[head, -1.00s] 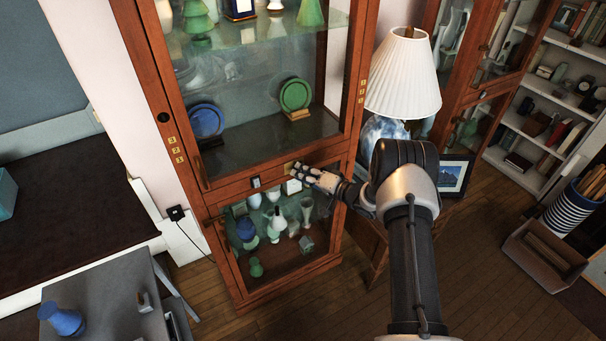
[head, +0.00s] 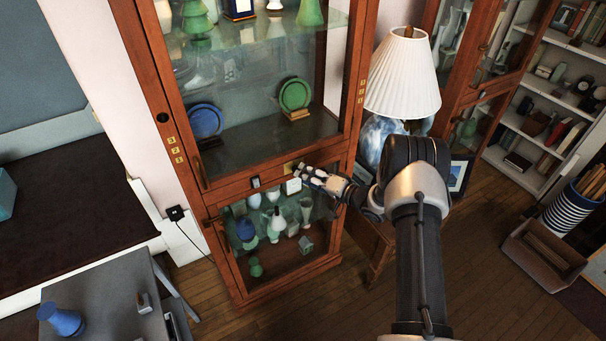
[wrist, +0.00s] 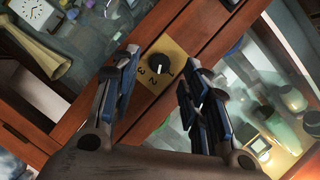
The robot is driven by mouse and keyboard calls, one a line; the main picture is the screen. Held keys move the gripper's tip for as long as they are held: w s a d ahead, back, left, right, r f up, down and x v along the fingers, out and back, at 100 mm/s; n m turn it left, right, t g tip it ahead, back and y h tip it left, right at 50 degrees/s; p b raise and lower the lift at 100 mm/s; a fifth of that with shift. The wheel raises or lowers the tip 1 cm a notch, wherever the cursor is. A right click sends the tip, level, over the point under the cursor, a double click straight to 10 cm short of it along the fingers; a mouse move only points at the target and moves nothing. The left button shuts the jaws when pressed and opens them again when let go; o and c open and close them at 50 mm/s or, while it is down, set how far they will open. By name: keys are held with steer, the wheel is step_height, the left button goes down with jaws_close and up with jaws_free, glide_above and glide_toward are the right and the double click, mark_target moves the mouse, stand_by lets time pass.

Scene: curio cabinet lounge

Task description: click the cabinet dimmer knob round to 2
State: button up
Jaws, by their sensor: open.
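The dimmer knob (wrist: 160,67) is small, round and black with a white pointer line. It sits on a brass plate (wrist: 176,50) with engraved digits; 2 and 3 are readable in the wrist view. The pointer line runs toward the bottom of that picture; which digit it meets I cannot tell for sure. The plate also shows on the cabinet's middle rail in the head view (head: 290,167), where the knob is not distinct. My gripper (wrist: 163,64) is open, its fingers on either side of the knob in the picture, with nothing between them. In the head view my gripper (head: 304,174) is just right of the plate.
The wooden cabinet (head: 228,189) has glass panes above and below the rail, with ornaments behind them. A grey table (head: 105,300) is at lower left.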

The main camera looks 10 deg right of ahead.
steer(key=v, duration=0.9)
steer(key=shift+s, duration=0.25)
steer(key=shift+d+r, duration=0.1)
